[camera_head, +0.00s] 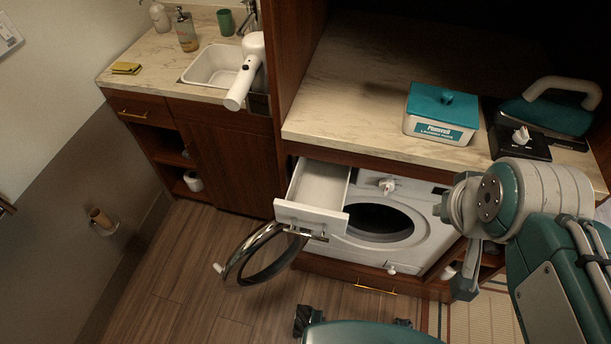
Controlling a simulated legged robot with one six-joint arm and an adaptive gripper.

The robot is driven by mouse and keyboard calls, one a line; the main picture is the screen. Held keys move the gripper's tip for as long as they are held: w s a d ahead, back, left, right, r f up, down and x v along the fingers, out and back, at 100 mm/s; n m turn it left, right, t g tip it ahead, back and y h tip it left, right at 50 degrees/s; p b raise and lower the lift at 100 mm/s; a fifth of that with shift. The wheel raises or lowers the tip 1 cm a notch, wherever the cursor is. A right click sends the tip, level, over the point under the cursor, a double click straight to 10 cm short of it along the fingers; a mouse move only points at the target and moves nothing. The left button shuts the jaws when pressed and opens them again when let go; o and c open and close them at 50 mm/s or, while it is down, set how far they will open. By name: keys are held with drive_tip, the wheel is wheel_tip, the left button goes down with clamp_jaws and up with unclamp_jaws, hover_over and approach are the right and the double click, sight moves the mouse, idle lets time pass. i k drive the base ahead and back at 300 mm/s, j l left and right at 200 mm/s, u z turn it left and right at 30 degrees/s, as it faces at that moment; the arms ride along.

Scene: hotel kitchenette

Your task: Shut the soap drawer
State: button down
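The soap drawer (312,214) is a white, empty-looking tray pulled out from the upper left of the white washing machine (418,262). Its front panel stands well forward of the machine's face. The round washer door (265,254), with a chrome ring, is swung open to the left, just below and partly beneath the drawer front. My gripper (466,268) appears at the right, pointing down beside the machine's right side, well apart from the drawer. My arm partly hides it, and its fingers are too unclear to tell open from shut.
Above the machine is a marble-look counter (335,118) with a teal-lidded laundry box (442,117) and a teal iron (547,115). A sink (211,66) and cabinet (226,150) stand left. The wooden floor (190,270) left of the open door is clear.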

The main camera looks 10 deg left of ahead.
sight(315, 197)
drive_tip(key=j+u, duration=0.2)
drive_tip(key=u, duration=0.65)
drive_tip(key=k+l+u, duration=0.1)
drive_tip(key=l, duration=0.25)
drive_tip(key=k+l+u, duration=0.15)
drive_tip(key=l, duration=0.25)
drive_tip(key=k, duration=0.05)
